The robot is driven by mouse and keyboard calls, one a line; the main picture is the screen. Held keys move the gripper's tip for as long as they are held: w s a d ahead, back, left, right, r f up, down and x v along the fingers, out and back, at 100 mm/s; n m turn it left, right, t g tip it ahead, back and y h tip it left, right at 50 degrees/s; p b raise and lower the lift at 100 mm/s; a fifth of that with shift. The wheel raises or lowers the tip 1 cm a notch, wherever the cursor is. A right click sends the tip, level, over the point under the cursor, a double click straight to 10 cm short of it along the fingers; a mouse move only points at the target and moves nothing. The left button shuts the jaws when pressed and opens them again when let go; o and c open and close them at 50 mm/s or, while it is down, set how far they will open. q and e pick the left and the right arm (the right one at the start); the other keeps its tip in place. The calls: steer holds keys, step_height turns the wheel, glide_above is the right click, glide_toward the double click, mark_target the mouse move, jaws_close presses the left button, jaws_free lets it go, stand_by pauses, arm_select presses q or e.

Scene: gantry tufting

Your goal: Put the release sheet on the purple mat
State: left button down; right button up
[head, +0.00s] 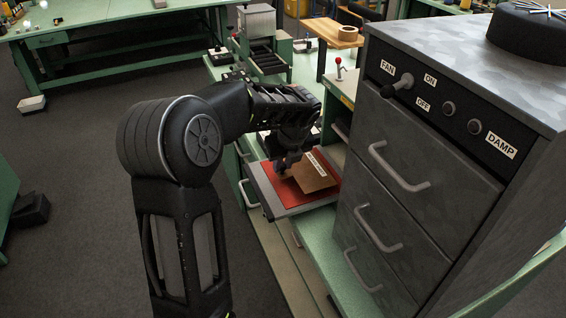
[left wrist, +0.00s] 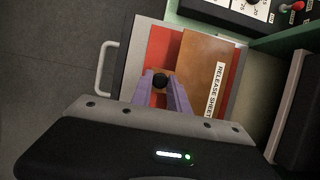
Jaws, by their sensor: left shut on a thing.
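The release sheet (head: 318,181) is a brown rectangle with a white label; it also shows in the left wrist view (left wrist: 200,62). It is over a red-orange surface (head: 284,200) in a pale grey pulled-out tray; I cannot tell if it touches that surface. I see no purple mat; the surface under the sheet is red-orange. My right gripper is not in view.
A tall grey cabinet (head: 440,160) with drawer handles and FAN and DAMP labels stands close on the right. Open floor (head: 70,130) is on the left.

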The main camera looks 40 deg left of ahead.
arm_select(q)
steer(key=shift+f, duration=0.35)
steer(key=c, duration=1.2)
jaws_free()
steer(key=shift+b+v, duration=0.6)
steer(key=shift+v, duration=3.3)
